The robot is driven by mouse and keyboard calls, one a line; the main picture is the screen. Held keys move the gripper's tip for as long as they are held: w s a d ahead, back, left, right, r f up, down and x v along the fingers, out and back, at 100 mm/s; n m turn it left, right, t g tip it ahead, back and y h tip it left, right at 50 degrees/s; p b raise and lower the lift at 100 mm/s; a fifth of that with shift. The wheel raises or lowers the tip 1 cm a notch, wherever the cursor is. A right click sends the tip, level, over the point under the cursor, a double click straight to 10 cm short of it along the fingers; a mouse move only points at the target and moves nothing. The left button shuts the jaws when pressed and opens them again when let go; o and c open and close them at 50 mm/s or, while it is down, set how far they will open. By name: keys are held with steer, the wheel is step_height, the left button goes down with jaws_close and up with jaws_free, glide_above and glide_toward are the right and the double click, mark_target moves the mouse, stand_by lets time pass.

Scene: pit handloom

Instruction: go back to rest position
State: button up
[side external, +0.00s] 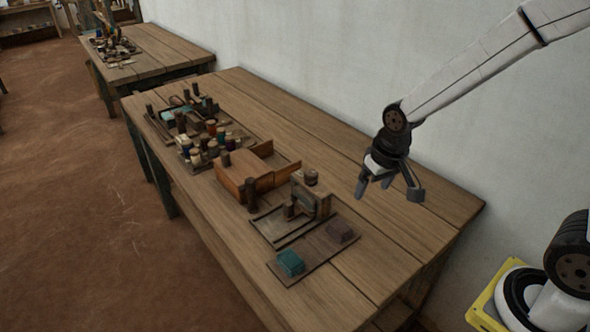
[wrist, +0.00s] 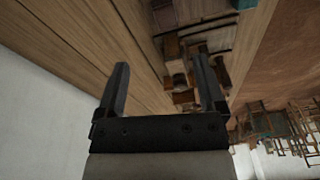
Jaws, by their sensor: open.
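My gripper (side external: 388,186) hangs from my arm above the right part of the wooden table (side external: 408,235) in the side external view. Its two fingers are spread apart with nothing between them. In the wrist view the open gripper (wrist: 160,85) shows both fingers, with the table's planks (wrist: 65,45) beyond them. The gripper is clear of the table's objects, to the right of them in the side external view. No rest position is marked in the frames.
A white wall (side external: 300,60) runs along the back. Bare planks lie under the gripper. A second table (side external: 165,48) stands farther off.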

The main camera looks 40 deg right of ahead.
steer(key=s+f+n, duration=0.1)
steer(key=s+n, duration=0.1)
steer(key=s, duration=0.4)
steer(key=shift+s, duration=0.3)
steer(key=shift+w, duration=0.15)
stand_by(1.0)
